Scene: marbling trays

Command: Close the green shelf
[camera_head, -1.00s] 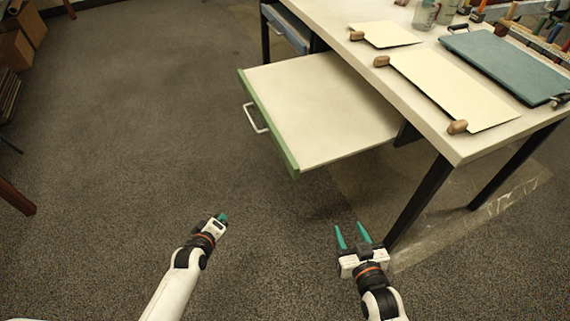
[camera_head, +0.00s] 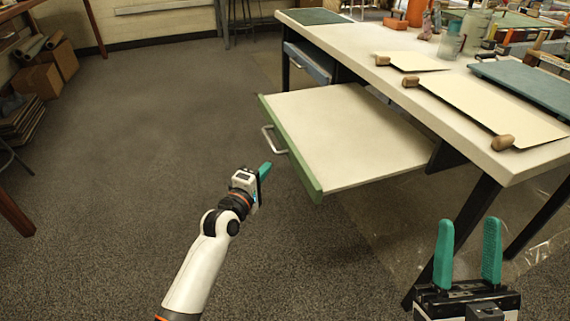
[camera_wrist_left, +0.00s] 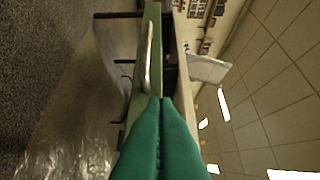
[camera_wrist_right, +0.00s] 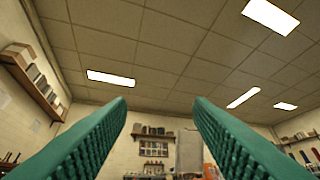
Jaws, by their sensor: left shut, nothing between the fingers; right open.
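The green shelf (camera_head: 345,135) is a pale pull-out board with a green front edge (camera_head: 290,150) and a metal handle (camera_head: 272,139). It sticks well out from under the table. My left gripper (camera_head: 264,170) is shut and empty, just in front of the green edge and below the handle in the head view, apparently apart from it. The left wrist view shows its closed teal fingers (camera_wrist_left: 160,135) pointing toward the green front and handle (camera_wrist_left: 149,55). My right gripper (camera_head: 467,252) is open and empty, fingers up, in front of the table's near leg; the right wrist view shows mainly ceiling between its fingers.
The white table (camera_head: 400,85) holds cream sheets (camera_head: 490,105), a dark teal board (camera_head: 525,85) and bottles. A dark table leg (camera_head: 465,235) stands behind my right gripper. A blue drawer (camera_head: 308,63) sits farther back.

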